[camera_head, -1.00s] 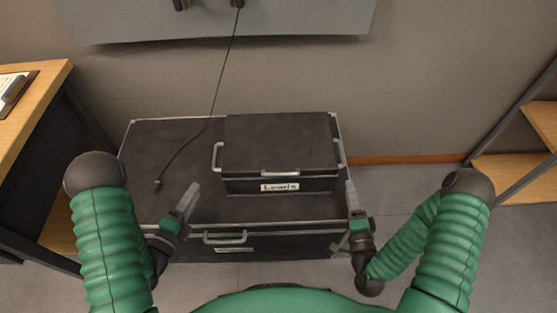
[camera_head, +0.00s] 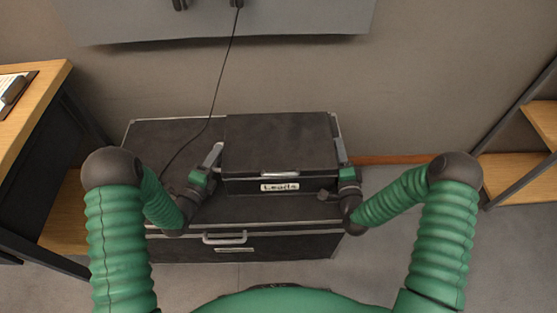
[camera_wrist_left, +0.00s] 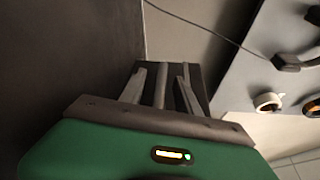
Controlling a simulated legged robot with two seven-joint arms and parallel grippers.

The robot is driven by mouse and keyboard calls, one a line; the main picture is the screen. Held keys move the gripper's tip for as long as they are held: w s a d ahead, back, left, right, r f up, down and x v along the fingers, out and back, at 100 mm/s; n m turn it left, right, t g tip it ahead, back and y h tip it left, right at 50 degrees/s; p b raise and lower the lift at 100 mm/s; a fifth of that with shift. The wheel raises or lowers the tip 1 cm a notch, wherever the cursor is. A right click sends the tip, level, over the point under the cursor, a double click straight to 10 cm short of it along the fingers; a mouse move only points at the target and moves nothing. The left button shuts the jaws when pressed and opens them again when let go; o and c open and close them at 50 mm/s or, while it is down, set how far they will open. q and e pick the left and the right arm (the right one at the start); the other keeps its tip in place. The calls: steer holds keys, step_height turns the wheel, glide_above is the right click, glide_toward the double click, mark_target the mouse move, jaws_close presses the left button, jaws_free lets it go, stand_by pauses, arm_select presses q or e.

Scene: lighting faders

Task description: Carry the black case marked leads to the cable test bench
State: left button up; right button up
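The black case marked "Leads" (camera_head: 280,145) sits flat on a larger black trunk (camera_head: 165,135), its label (camera_head: 280,187) facing me. My left gripper (camera_head: 213,158) is at the case's left side, over the left handle. In the left wrist view, my left gripper's fingers (camera_wrist_left: 160,88) stand apart, with a bar that looks like the handle (camera_wrist_left: 162,85) between them and gaps on both sides. My right gripper (camera_head: 341,156) is at the case's right side, where it hides the right handle; its finger gap is too small to tell.
A wooden-topped table (camera_head: 35,100) stands at the left and a shelf unit (camera_head: 515,165) at the right. A grey panel (camera_head: 220,20) is on the back wall, with a black cable (camera_head: 222,80) hanging down to the trunk. Grey floor (camera_head: 400,240) is clear at the right.

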arm_select(q)
jaws_close()
arm_select(e)
jaws_close()
